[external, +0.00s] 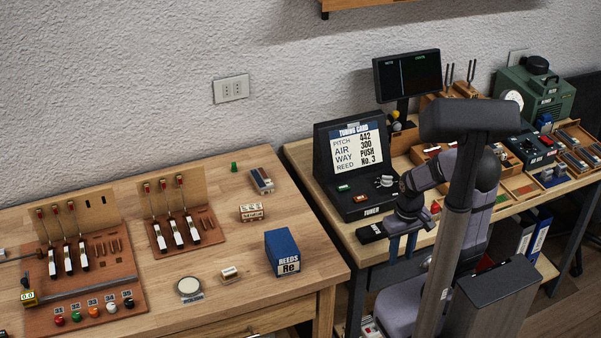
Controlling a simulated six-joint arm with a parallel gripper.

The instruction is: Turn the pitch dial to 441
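The black tuner box (354,211) stands on the right-hand table, with a tuning card (358,148) on its upright panel. The card reads pitch 442, air 300, way push, reed No. 3. A small knob (385,181), which looks like the pitch dial, sits at the right of the tuner's sloped face; its setting is too small to read. My gripper (402,246) points down in front of the tuner, near the table's front edge and apart from the knob. Its two blue-grey fingers stand apart with nothing visible between them.
Green (344,187) and red (360,198) buttons sit left of the knob. A black monitor (407,75) stands behind the tuner. A green machine (537,92) and trays of small parts fill the right side. The left table (150,275) holds hammer racks and a blue reeds box (283,253).

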